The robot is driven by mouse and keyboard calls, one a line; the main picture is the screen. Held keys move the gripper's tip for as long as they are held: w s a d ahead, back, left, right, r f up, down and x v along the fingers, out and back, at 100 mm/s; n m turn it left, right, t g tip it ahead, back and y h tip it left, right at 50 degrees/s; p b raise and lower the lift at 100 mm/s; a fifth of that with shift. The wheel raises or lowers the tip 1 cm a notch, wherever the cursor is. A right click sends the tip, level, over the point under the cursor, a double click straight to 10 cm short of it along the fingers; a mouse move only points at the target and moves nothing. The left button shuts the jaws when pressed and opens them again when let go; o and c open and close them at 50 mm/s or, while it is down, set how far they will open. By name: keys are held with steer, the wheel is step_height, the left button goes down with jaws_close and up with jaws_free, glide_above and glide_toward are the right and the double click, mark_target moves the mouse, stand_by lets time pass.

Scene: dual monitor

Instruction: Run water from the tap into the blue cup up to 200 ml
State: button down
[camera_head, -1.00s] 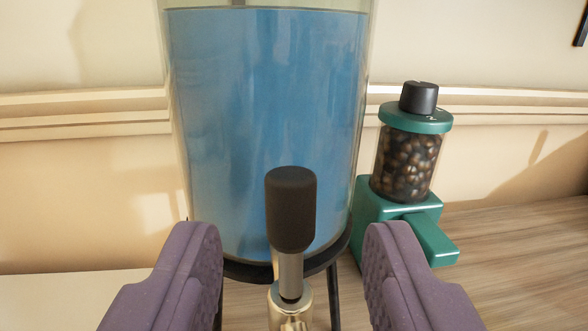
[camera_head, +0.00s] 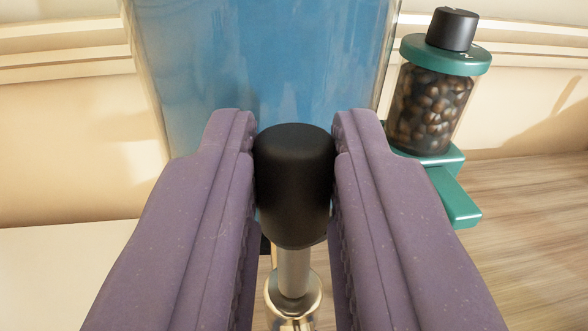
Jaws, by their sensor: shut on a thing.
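My gripper (camera_head: 294,165) has purple padded fingers and is shut on the black tap handle (camera_head: 293,185), one finger on each side of it. The handle stands upright on a metal stem above the shiny tap body (camera_head: 293,298), which shows only in part at the bottom edge. Behind it is the large clear dispenser (camera_head: 265,65) filled with blue-looking water; my fingers hide its lower part. The blue cup is not in view, and the tap's outlet cannot be seen.
A green grinder (camera_head: 445,58) with a clear jar of dark beans and a black knob stands at the right, close to my right finger. A wooden surface (camera_head: 530,230) lies clear at the right. A cream wall with moulding (camera_head: 65,60) is behind.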

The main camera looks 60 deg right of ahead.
steer(key=p, duration=0.1)
steer(key=d+r+g+y+p, duration=0.1)
steer(key=p, duration=0.1)
steer(key=shift+w+p, duration=0.3)
steer(key=p, duration=0.1)
steer(key=g+y+p, duration=0.1)
steer(key=shift+w+d+f+y+p, duration=0.15)
steer(key=shift+w+d+y+p, duration=0.05)
steer(key=shift+w+y+p, duration=0.15)
steer(key=shift+f+g+p, duration=0.3)
steer(key=shift+p, duration=0.05)
steer(key=shift+f, duration=0.1)
steer(key=c, duration=1)
jaws_free()
steer(key=shift+w, duration=0.1)
